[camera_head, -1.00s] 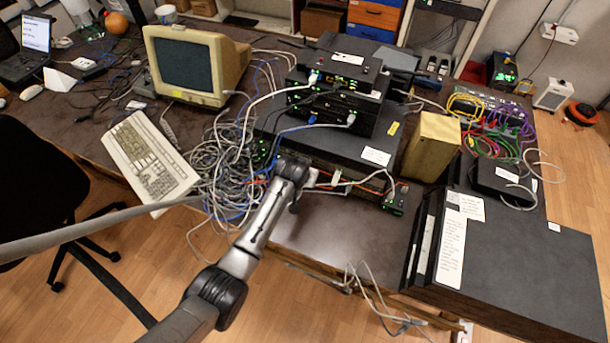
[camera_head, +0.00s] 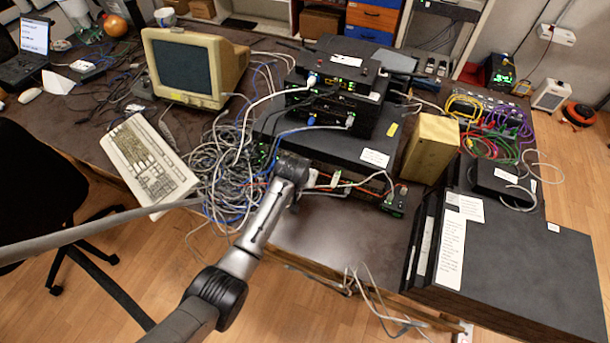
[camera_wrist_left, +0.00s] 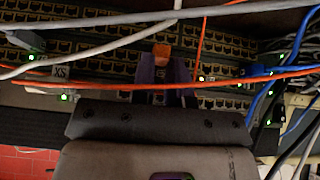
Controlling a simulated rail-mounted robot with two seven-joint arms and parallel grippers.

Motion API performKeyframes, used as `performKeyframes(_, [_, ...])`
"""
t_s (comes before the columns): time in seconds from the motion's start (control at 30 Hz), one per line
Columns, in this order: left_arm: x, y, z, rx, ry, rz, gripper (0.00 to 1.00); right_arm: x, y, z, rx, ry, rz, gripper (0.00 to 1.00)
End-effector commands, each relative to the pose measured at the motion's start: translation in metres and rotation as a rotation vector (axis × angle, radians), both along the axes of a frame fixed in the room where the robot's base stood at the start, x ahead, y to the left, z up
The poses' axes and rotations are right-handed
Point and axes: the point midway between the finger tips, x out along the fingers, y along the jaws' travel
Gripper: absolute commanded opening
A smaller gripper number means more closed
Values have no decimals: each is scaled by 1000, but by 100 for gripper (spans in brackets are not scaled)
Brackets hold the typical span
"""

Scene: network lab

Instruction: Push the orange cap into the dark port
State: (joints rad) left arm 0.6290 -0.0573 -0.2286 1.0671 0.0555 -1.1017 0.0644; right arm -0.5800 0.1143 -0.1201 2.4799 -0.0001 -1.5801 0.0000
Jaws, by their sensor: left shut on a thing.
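In the left wrist view my left gripper (camera_wrist_left: 161,75) reaches up toward rows of network ports (camera_wrist_left: 100,70). Its narrow purplish fingers are shut on the small orange cap (camera_wrist_left: 161,51), which shows at their tips in front of the ports. Several ports look dark; I cannot tell which one is the dark port, or whether the cap touches it. In the head view my left wrist (camera_head: 291,169) is at the front of the equipment stack, and its fingertips are hidden there. My right gripper is not in view.
An orange cable (camera_wrist_left: 120,86) and white cables (camera_wrist_left: 100,18) cross in front of the ports, close to the fingers. Blue cables (camera_wrist_left: 266,95) hang at the right. A cable tangle (camera_head: 225,165) lies left of the stack. The bench front (camera_head: 345,235) is mostly bare.

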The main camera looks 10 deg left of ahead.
Motion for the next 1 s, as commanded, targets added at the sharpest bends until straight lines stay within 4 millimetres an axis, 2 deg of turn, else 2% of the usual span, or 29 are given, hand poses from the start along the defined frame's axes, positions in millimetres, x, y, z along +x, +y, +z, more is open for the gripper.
performKeyframes(0.47, [6, -1, 0, 0, -1, 0, 0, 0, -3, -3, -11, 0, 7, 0])
performKeyframes(0.5, [6, -1, 0, 0, -1, 0, 18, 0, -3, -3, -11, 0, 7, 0])
performKeyframes(0.77, [6, -1, 0, 0, 0, 0, 42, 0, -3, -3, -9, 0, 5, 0])
performKeyframes(1.0, [6, -1, 0, 0, 0, 0, 44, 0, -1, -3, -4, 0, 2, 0])
